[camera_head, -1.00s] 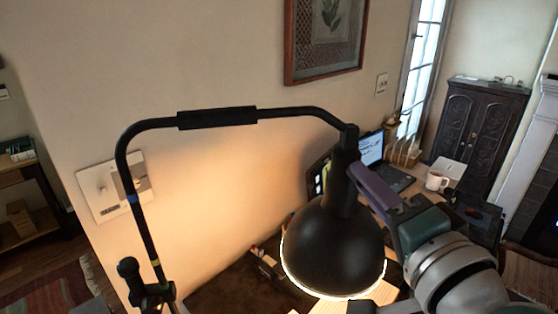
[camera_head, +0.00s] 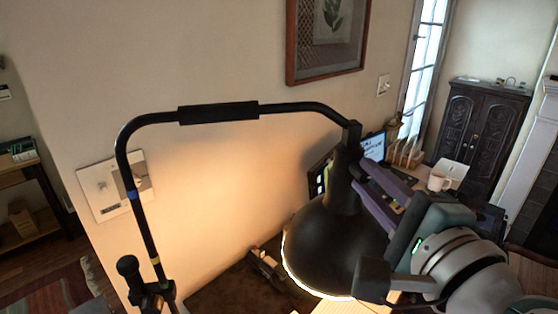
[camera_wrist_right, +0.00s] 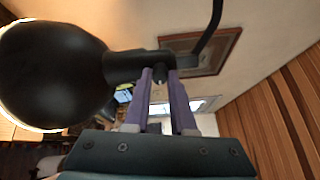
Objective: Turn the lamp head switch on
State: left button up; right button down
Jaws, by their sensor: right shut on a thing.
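The black desk lamp's head (camera_head: 335,245) hangs from a curved arm (camera_head: 218,115) in the head view, its rim glowing and warm light on the wall. Its dome also shows at the left of the wrist view (camera_wrist_right: 50,75). My right gripper (camera_head: 358,175) reaches in from the right, its purple fingers at the lamp's neck. In the right wrist view, the fingertips (camera_wrist_right: 161,76) are close together on the small dark switch (camera_wrist_right: 162,71) on the neck. The fingers partly hide the switch. My left gripper is not in view.
Below and behind the lamp is a desk with a laptop (camera_head: 374,145), a white mug (camera_head: 438,181) and several small items. The wall with a framed picture (camera_head: 327,38) is behind the lamp. A dark cabinet (camera_head: 480,128) stands at the far right.

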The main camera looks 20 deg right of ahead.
jog(key=shift+r, duration=0.15)
jog(key=c, duration=0.7)
grip_release()
jog(key=shift+c, duration=0.2)
jog(key=shift+s+a+f, duration=0.1)
jog(key=shift+s+f, duration=0.1)
jog(key=shift+s, duration=0.05)
jog(key=s+a+b, duration=0.1)
jog(key=s+b, duration=0.3)
jog(key=s, duration=0.5)
jog(key=shift+s+a+r, duration=0.15)
jog(key=shift+a+r, duration=0.1)
jog(key=shift+a, duration=0.05)
